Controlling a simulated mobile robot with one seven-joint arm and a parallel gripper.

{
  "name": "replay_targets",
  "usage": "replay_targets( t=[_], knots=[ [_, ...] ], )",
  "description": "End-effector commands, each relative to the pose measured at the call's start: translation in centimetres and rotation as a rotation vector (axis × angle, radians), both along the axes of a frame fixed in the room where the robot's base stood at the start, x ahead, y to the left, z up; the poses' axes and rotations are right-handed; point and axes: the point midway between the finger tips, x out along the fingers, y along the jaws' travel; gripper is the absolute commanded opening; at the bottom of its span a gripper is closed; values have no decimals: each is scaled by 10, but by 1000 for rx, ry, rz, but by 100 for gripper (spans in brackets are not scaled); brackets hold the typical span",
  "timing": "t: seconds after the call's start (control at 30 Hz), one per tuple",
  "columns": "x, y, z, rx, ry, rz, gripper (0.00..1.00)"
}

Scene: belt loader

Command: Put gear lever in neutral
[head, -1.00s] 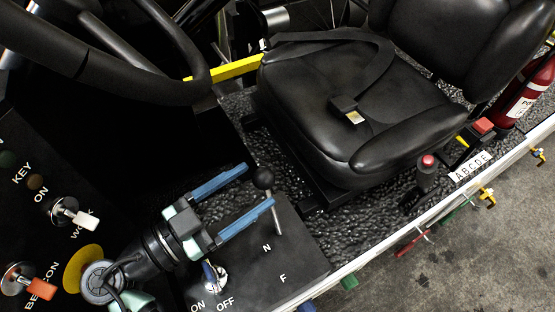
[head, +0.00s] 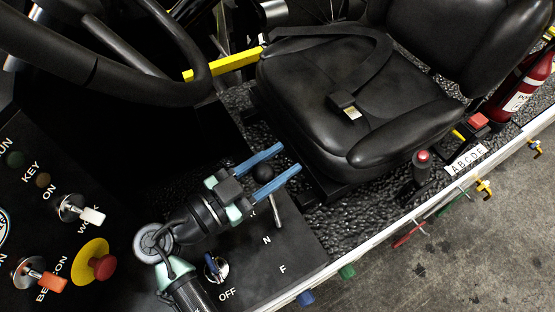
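The gear lever is a thin metal rod with a black ball knob (head: 262,172), rising from the dark panel (head: 300,255) marked N and F. Its rod foot stands beyond the N mark, on the side away from F. My gripper (head: 290,158) has two blue fingers that reach past the knob, one on each side. The knob sits between the fingers, near the middle of their length. The fingers stand apart; a small gap seems to show beside the knob, but contact is hard to tell. Part of the rod is hidden behind the lower finger.
A black seat (head: 350,110) stands just beyond the fingertips. The steering wheel (head: 130,60) is at upper left. A toggle switch (head: 215,268) marked OFF stands below my wrist. A red button (head: 103,267) on yellow and more switches are on the left panel.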

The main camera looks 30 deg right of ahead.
Motion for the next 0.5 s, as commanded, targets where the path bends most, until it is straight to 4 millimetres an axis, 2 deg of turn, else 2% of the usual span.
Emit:
replay_targets(
  t=[0.03, 0.2, 0.5],
  knots=[
    [0, 0, 0, 0, 0, 0, 27],
    [0, 0, 0, 0, 0, 0, 0],
    [0, 0, 0, 0, 0, 0, 0]
  ],
)
